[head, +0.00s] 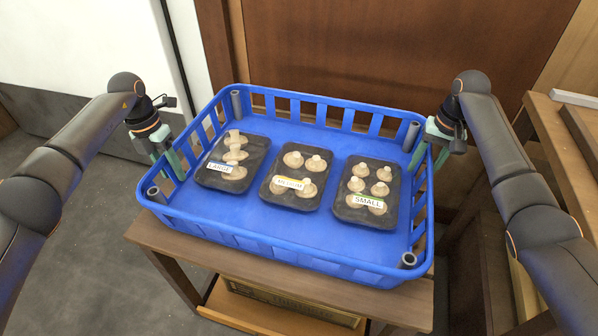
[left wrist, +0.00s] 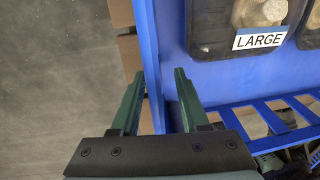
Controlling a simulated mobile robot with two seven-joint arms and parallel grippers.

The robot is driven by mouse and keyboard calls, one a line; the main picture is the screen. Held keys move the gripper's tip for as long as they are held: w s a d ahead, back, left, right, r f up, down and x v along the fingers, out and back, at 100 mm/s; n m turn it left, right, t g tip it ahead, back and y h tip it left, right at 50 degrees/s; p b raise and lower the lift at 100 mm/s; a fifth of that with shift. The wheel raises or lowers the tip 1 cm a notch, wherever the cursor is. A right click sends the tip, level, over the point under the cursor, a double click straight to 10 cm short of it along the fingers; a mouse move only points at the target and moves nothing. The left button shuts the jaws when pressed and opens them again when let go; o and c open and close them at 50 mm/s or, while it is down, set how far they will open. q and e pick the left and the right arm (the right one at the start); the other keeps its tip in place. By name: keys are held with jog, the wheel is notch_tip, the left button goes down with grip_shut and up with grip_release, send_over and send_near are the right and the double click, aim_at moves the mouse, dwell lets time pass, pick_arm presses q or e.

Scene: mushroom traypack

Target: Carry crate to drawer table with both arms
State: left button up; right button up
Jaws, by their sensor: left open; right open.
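A blue plastic crate (head: 262,252) stands on a small wooden table (head: 160,240) in the head view. It holds three black trays of mushrooms, labelled LARGE (head: 232,183), MEDIUM (head: 293,203) and SMALL (head: 367,222). My left gripper (head: 172,163) is at the crate's left wall. In the left wrist view the left gripper (left wrist: 160,77) is open, its two fingers on either side of the crate's wall (left wrist: 151,60). My right gripper (head: 424,147) is open at the crate's right wall; the crate and the arm partly hide its fingers. No drawer table can be identified for certain.
A brown wooden panel (head: 400,50) stands close behind the crate. Wooden furniture (head: 545,130) is at the right, near my right arm. A lower shelf (head: 235,305) shows under the table. Grey floor (head: 90,270) is open at the left.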

pick_arm(q)
jog(key=shift+d+f, duration=0.15)
jog(key=shift+f, duration=0.85)
pick_arm(e)
jog(key=shift+a+f, duration=0.15)
jog(key=shift+f, duration=0.85)
pick_arm(q)
jog(key=shift+c, duration=0.4)
pick_arm(e)
jog(key=shift+c, duration=0.4)
pick_arm(q)
grip_shut()
pick_arm(e)
grip_shut()
pick_arm(q)
jog(key=shift+r, duration=0.1)
pick_arm(e)
jog(key=shift+w+r, duration=0.1)
jog(key=shift+r, duration=0.05)
